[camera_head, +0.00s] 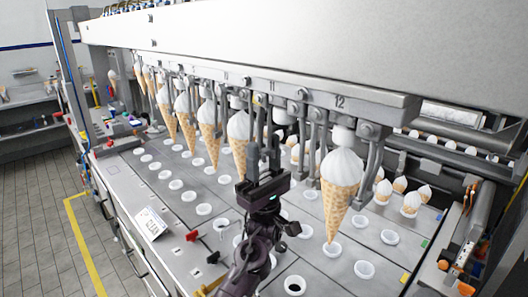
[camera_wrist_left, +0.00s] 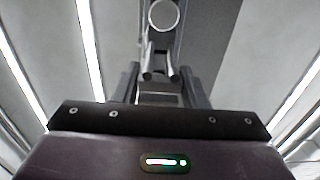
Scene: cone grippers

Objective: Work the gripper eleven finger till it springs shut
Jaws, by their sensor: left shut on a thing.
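Gripper eleven (camera_head: 281,108) hangs from the rail just left of the number 12 plate, and I see no cone in it. My left gripper (camera_head: 263,152) reaches up from below, fingers upward, at its hanging metal fingers. It is shut on one of them. The left wrist view looks up past my gripper's two dark fingers (camera_wrist_left: 162,82). A metal finger (camera_wrist_left: 158,88) shows between them, with a round pale part (camera_wrist_left: 163,15) above it. The exact contact is partly hidden by my own fingers. My right gripper is out of view.
A cone with white ice cream (camera_head: 340,180) hangs in gripper twelve, close on the right. Another cone (camera_head: 238,135) hangs close on the left, with several more beyond. Below lies a metal deck (camera_head: 310,222) with several white-rimmed holes. A small white sign (camera_head: 150,223) stands at its left edge.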

